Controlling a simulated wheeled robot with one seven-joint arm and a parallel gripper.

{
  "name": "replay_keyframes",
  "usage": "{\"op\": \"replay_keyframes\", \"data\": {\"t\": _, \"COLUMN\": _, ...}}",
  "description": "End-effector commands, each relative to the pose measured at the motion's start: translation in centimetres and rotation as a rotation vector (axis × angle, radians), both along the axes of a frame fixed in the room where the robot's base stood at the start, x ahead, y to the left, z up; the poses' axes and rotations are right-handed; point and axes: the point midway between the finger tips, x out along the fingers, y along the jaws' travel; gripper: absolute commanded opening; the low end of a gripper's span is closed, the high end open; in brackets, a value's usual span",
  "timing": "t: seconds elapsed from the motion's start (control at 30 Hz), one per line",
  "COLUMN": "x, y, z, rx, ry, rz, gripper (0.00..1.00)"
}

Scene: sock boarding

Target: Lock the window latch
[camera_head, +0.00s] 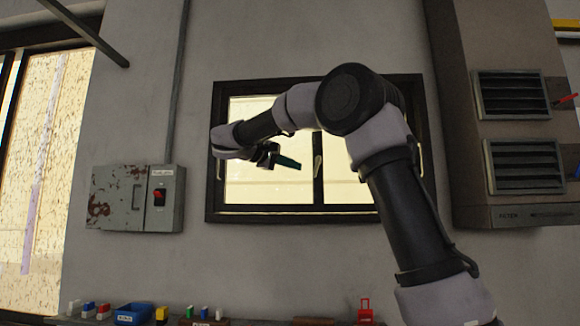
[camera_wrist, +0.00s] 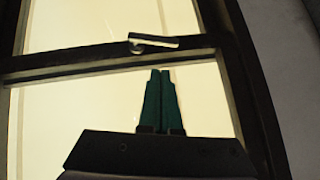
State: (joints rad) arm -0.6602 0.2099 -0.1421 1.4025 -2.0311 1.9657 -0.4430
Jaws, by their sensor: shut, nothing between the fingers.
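The window (camera_head: 265,213) has a dark frame and two bright panes with a dark bar between them. A pale latch handle (camera_head: 317,160) sits on that middle bar and points roughly up and down along it. In the wrist view the latch (camera_wrist: 153,43) lies nearly along the dark bar, just beyond my fingertips. My gripper (camera_head: 299,166) is shut and empty, its green fingers pointing right towards the latch. In the wrist view my gripper (camera_wrist: 160,72) has its fingers side by side, apart from the latch in the picture. The depth gap is hard to tell.
A grey electrical box (camera_head: 125,200) with a red switch hangs left of the window. A large vented filter cabinet (camera_head: 522,216) stands right of it. Below are a blue bin (camera_head: 133,315), several small coloured items and a red object (camera_head: 365,312). My arm covers the window's upper right.

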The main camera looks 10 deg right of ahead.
Motion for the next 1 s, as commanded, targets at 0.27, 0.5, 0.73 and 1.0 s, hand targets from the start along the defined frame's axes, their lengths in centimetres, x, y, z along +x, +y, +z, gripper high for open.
{"op": "replay_keyframes", "data": {"t": 0.27, "x": -1.2, "y": 2.6, "z": 0.6, "rx": 0.0, "ry": -0.001, "rz": 0.004, "gripper": 0.0}}
{"op": "replay_keyframes", "data": {"t": 0.5, "x": -2.8, "y": 5.7, "z": 1.3, "rx": 0.0, "ry": -0.001, "rz": 0.005, "gripper": 0.0}}
{"op": "replay_keyframes", "data": {"t": 0.73, "x": -4.1, "y": 8.2, "z": 1.8, "rx": 0.0, "ry": -0.001, "rz": 0.003, "gripper": 0.0}}
{"op": "replay_keyframes", "data": {"t": 1.0, "x": -4.4, "y": 8.6, "z": 2.0, "rx": 0.0, "ry": 0.0, "rz": 0.001, "gripper": 0.0}}
